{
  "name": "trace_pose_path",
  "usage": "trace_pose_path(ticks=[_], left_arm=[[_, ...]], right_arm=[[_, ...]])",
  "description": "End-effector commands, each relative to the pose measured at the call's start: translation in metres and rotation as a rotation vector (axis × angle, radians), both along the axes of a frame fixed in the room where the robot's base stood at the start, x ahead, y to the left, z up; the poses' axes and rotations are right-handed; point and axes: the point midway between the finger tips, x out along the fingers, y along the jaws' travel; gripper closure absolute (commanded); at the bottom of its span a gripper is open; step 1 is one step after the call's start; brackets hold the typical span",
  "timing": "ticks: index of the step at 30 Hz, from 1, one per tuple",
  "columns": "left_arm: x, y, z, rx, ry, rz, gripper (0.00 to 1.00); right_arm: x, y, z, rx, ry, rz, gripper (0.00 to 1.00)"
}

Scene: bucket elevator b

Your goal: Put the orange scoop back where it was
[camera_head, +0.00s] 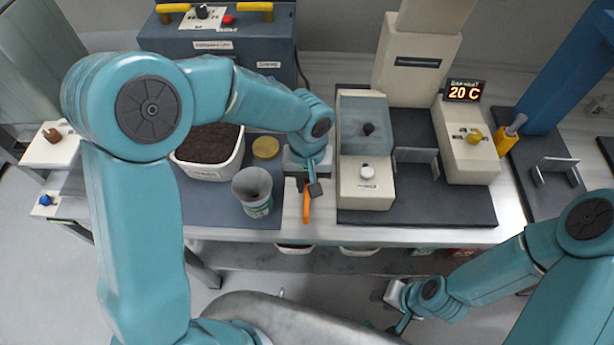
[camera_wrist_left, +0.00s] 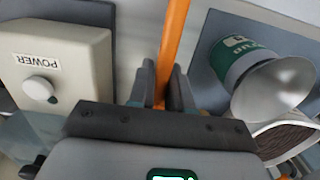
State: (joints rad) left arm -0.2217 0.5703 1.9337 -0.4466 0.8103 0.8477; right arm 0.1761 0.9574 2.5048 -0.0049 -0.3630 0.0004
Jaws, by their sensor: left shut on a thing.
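The orange scoop (camera_head: 306,204) shows as a narrow orange strip below my left gripper (camera_head: 308,183) in the head view. In the left wrist view the orange handle (camera_wrist_left: 173,45) runs up between the two fingers of the left gripper (camera_wrist_left: 168,88), which is shut on it. The rest of the scoop is out of sight. The scoop is over the bench strip between the dark mat and the power box; I cannot tell whether it touches the bench. My right gripper (camera_head: 402,318) is low at the right, off the bench; its jaws are too small to read.
A metal cup with a green label (camera_head: 252,192) stands left of the left gripper, by a white tub of dark soil (camera_head: 200,172) and a yellow lid (camera_head: 265,147). The beige power box (camera_head: 366,190) is close on the right. A display (camera_head: 465,91) reads 20 C.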

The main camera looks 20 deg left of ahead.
Motion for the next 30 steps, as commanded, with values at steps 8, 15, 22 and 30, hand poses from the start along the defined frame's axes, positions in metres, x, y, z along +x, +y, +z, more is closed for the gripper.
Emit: trace_pose_path(ticks=[8,15,22,30], left_arm=[[0.001,0.000,-0.024,0.001,0.001,0.001,1.00],[-0.001,0.000,-0.054,0.001,0.001,0.000,1.00],[-0.003,0.000,-0.065,0.000,0.000,0.000,1.00],[-0.003,0.000,-0.064,0.000,0.000,0.000,1.00]], right_arm=[[0.000,0.000,-0.016,0.000,0.000,0.000,0.67],[0.000,0.000,-0.035,0.000,0.000,0.000,0.67],[0.000,0.000,-0.040,0.000,0.000,0.000,0.67],[0.000,0.000,-0.040,0.000,0.000,0.000,0.67]])
